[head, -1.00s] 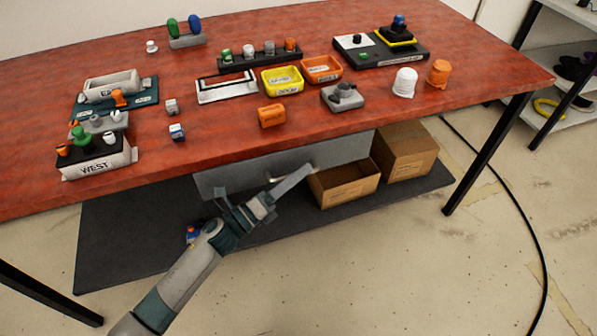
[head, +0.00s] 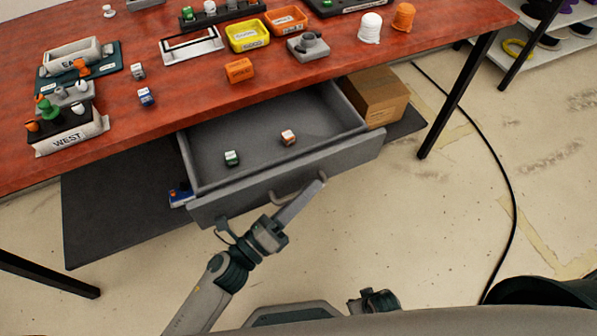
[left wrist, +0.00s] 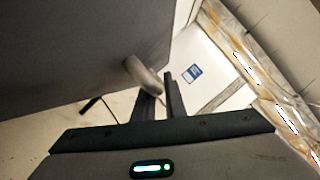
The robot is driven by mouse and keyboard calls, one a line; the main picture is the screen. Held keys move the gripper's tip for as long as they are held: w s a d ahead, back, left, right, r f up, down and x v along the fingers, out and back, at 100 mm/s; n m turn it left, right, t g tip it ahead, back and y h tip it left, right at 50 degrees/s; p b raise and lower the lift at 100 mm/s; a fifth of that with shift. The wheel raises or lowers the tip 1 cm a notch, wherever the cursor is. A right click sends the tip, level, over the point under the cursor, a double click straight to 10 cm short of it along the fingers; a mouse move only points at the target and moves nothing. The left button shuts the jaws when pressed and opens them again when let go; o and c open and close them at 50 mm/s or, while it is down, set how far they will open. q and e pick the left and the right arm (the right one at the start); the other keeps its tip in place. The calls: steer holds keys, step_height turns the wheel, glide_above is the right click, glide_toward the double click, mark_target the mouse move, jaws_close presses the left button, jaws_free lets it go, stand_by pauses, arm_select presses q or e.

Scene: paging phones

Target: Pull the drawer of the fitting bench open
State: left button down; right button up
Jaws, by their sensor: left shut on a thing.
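The grey drawer (head: 255,135) of the fitting bench (head: 190,100) stands pulled well out from under the red top. A white-and-green cube (head: 232,158) and a white-and-orange cube (head: 288,137) lie on its floor. The bar handle (head: 284,198) is on its front panel (head: 225,205). My left gripper (head: 317,187) is shut on the handle in front of the panel. In the left wrist view the grey handle (left wrist: 142,75) runs down to the fingers of my left gripper (left wrist: 158,85). My right gripper is not clearly visible.
A cardboard box (head: 375,98) stands on the dark lower shelf (head: 110,215) right of the drawer. A black bench leg (head: 455,95) and a cable (head: 500,170) are farther right. The floor in front of the drawer is clear on the right.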

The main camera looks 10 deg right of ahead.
arm_select(q)
steer(key=shift+s+d, duration=0.1)
steer(key=shift+s, duration=0.3)
steer(key=c, duration=2.1)
jaws_free()
